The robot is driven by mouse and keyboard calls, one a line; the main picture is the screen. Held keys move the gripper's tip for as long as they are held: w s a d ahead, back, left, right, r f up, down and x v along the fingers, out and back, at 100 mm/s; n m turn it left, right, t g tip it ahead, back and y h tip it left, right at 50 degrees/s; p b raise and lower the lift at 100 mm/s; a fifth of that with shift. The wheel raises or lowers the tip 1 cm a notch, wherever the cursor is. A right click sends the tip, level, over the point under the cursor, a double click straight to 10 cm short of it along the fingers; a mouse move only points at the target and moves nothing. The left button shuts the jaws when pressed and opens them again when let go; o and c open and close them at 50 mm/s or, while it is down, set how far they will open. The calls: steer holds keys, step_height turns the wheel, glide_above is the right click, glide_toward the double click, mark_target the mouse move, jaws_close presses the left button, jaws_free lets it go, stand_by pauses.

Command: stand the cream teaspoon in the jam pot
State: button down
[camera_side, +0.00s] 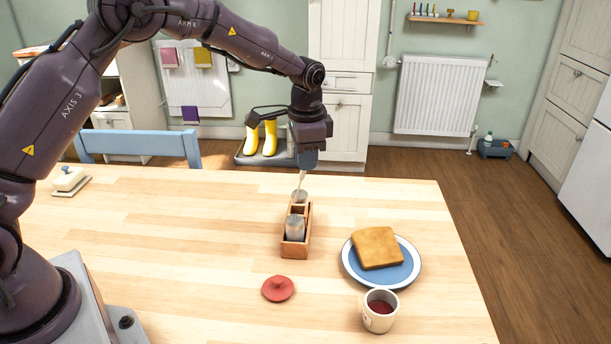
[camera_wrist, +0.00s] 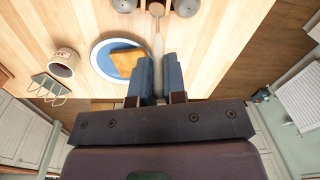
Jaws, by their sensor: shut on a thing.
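The cream teaspoon (camera_side: 302,182) hangs upright from my gripper (camera_side: 306,160), which is shut on it above the wooden caddy. In the wrist view the teaspoon (camera_wrist: 158,48) runs between the two blue fingers (camera_wrist: 159,82) toward the gap between two grey-topped shakers. I cannot tell whether its lower end is inside the caddy's middle slot or just above. The jam pot (camera_side: 379,313) stands open at the front right of the table, white with dark red jam inside. The pot (camera_wrist: 64,62) also shows at left in the wrist view. My gripper is away from it.
The wooden caddy (camera_side: 304,249) holds two shakers (camera_side: 295,228), one at each end. A blue-and-white plate (camera_side: 412,278) with toast (camera_side: 377,247) sits between caddy and jam pot. A red lid (camera_side: 278,288) lies in front. A wire rack (camera_wrist: 50,90) shows beside the pot.

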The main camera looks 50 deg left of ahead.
steer(key=s+d+r+m+h, duration=0.2)
steer(key=d+m, duration=0.2)
steer(key=d, duration=0.9)
steer(key=s+d+r+m+h, duration=0.1)
steer(key=s+d+r+m, duration=0.3)
steer(key=d, duration=0.9)
steer(key=a+x, duration=0.2)
steer(key=x, duration=1)
steer(key=shift+w+a+f+m, duration=0.4)
steer(key=shift+a+f, duration=0.1)
steer(key=shift+f, duration=0.15)
steer(key=c, duration=1.1)
jaws_free()
steer(key=shift+r, duration=0.1)
steer(key=v, duration=1.2)
steer(key=shift+s+r, duration=0.2)
steer(key=shift+r, duration=0.15)
